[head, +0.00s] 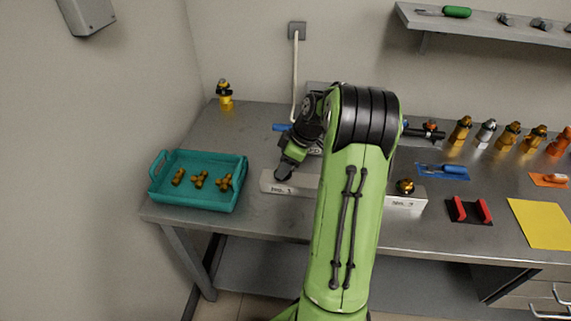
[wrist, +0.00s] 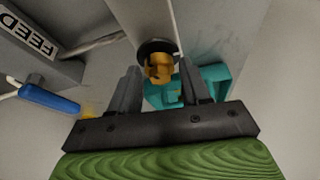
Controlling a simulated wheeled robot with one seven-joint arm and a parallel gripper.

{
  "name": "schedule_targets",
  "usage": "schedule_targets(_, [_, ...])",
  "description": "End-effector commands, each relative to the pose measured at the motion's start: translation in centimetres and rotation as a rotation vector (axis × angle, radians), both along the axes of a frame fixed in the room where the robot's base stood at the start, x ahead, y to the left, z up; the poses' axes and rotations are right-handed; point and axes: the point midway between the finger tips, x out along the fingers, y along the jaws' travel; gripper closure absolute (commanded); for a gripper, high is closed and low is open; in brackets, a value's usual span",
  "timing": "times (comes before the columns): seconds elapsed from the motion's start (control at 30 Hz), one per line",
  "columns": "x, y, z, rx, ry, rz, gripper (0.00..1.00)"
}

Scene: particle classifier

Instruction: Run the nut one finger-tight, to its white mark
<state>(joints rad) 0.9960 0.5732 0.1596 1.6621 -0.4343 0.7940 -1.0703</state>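The pale block labelled No. 1 (head: 283,188) stands on the bench in the head view. My gripper (head: 284,173) is low over its left part. In the wrist view a brass-coloured fitting with a dark ring (wrist: 159,68) shows between the two fingertips of my gripper (wrist: 158,72). The fingers stand apart on either side of it. Whether they touch it cannot be made out. No white mark can be made out. My gripper hides the fitting in the head view.
A teal tray (head: 195,205) with brass pieces stands left. The No. 2 block (head: 405,203) with a brass fitting (head: 405,186) stands right of my arm. A red-and-black holder (head: 468,211) and yellow sheet (head: 541,222) lie further right. Several fittings line the bench's back.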

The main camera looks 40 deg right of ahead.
Motion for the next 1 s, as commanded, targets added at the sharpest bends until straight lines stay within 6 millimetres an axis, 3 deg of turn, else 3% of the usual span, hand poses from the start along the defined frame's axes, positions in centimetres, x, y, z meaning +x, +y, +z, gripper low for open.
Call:
schedule_targets(0.03, [-0.01, 0.0, 0.02, 0.0, 0.0, 0.0, 0.62])
schedule_targets(0.27, [-0.01, -0.01, 0.03, 0.0, 0.0, 0.0, 0.95])
schedule_targets(0.63, [-0.05, 0.06, 0.01, 0.0, 0.0, -0.073, 0.95])
schedule_targets(1.0, [-0.07, 0.33, -0.01, -0.001, -0.002, -0.365, 0.95])
